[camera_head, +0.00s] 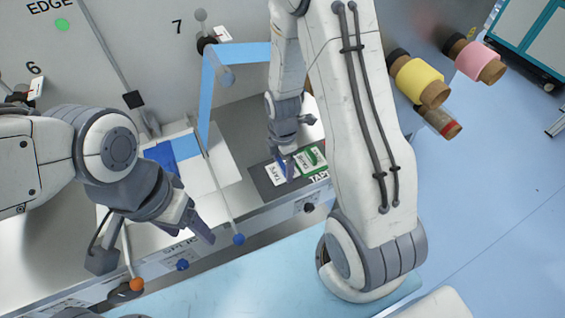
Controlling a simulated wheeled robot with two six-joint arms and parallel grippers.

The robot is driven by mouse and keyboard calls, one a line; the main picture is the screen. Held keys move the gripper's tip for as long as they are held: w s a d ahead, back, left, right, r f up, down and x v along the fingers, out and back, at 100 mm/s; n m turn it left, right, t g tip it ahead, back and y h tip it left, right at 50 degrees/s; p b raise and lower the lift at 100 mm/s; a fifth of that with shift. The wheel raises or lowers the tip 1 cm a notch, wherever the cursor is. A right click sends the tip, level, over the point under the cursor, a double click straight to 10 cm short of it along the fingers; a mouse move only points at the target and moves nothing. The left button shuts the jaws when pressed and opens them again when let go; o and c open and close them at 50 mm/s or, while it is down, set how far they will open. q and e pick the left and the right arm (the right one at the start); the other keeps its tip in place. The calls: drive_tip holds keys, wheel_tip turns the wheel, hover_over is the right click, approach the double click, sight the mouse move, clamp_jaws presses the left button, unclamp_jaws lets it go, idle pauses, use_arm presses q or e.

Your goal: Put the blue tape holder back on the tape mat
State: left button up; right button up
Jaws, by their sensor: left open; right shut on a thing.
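The dark tape mat (260,181) lies on the machine's ledge and bears a "TAPE" label. A white tape item (278,174) and a green and white one (314,158) are on it. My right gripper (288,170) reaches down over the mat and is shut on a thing. That thing, by its place the blue tape holder, is mostly hidden, and I cannot tell whether it touches the mat. My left gripper (203,232) is open and empty over the ledge's front edge, left of the mat.
A light blue strip (206,95) runs down to a white sheet (210,170) with a dark blue patch (160,155). Yellow (422,82) and pink (478,62) rolls jut out at right.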

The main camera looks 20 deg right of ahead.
sight(282, 164)
drive_tip(key=shift+f, duration=0.1)
drive_tip(key=o, duration=1.2)
wheel_tip(282, 164, up, 12)
drive_tip(key=b, duration=0.1)
drive_tip(key=s+a+r+m, duration=0.2)
drive_tip(key=s+a+m, duration=0.1)
drive_tip(key=s+a, duration=0.2)
drive_tip(key=s+a+r+m, duration=0.2)
drive_tip(key=s+a+m, duration=0.2)
drive_tip(key=s, duration=0.3)
drive_tip(key=s+a+r+m+y, duration=0.1)
drive_tip(key=s+a+r+m, duration=0.2)
drive_tip(key=s+a, duration=0.3)
drive_tip(key=shift+s+a+m, duration=0.1)
drive_tip(key=shift+m, duration=0.5)
